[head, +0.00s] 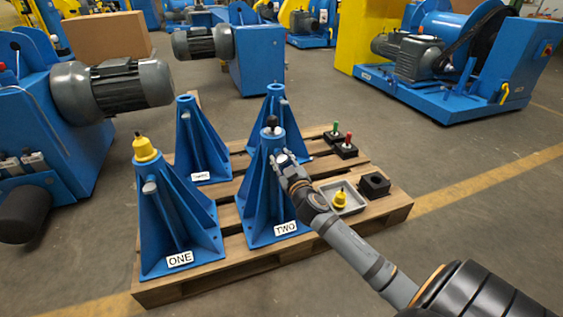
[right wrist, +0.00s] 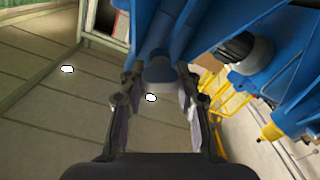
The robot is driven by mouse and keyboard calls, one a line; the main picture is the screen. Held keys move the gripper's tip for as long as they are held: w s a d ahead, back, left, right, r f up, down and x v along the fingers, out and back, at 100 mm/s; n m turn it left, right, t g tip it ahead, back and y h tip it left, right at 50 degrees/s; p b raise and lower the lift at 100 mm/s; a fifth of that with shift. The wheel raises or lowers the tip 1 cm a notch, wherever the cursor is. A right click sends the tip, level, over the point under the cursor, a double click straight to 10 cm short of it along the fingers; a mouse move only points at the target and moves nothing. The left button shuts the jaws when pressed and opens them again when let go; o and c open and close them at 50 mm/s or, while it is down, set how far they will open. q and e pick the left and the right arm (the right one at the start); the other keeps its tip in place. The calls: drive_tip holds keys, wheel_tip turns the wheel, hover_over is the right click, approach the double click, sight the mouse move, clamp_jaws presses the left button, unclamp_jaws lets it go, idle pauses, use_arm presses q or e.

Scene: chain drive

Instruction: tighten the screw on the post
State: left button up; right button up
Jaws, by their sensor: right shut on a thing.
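The blue post labelled TWO (head: 268,195) stands upright on the front of a wooden pallet, with a black-topped piece on its top. My right gripper (head: 287,162) reaches in from the lower right to the upper side of this post. It is shut on the post's side screw, whose round grey-blue end (right wrist: 160,70) shows between the fingers in the right wrist view. The screw's tip and thread are hidden. The blue post labelled ONE (head: 180,220) stands to the left, with a yellow cap (head: 145,149) on top and a grey screw (head: 150,187) in its side. My left gripper is not in view.
Two more blue posts stand behind on the pallet (head: 230,190). To the right are a grey tray (head: 325,188) with a yellow part (head: 340,199), a black block (head: 374,185), and black blocks with a green and a red pin (head: 347,147). Blue machines surround the pallet.

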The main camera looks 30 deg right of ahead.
drive_tip(key=m, duration=0.3)
drive_tip(key=shift+f+m+b, duration=0.2)
drive_tip(key=shift+m+b, duration=0.1)
drive_tip(key=shift+b, duration=0.05)
drive_tip(key=shift+m, duration=0.5)
drive_tip(key=o, duration=0.9)
drive_tip(key=shift+s, duration=0.1)
drive_tip(key=shift+o, duration=1.4)
drive_tip(key=shift+r, duration=0.15)
drive_tip(key=v, duration=1.2)
